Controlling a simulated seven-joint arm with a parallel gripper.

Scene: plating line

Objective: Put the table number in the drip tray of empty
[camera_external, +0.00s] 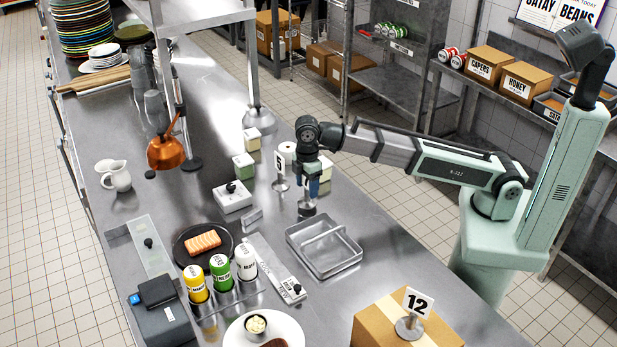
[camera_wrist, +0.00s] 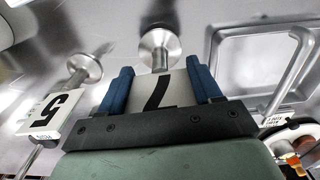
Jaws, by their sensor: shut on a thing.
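My gripper (camera_external: 313,188) is shut on a table number showing 7 (camera_wrist: 158,90), with the card between its blue fingers. The round steel base (camera_wrist: 160,48) of this stand points away from the wrist; in the external view the base (camera_external: 306,208) hangs below the fingers, at or just above the counter; I cannot tell which. The steel drip tray (camera_external: 352,262) lies just in front of and right of the gripper, with a raised bar across it and nothing visible inside. The tray also shows at the right of the wrist view (camera_wrist: 230,65).
A table number 5 (camera_external: 280,168) stands left of my gripper, close by. Squeeze bottles (camera_external: 220,270), a salmon plate (camera_external: 181,252) and a labelled strip (camera_external: 270,262) lie left of the tray.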

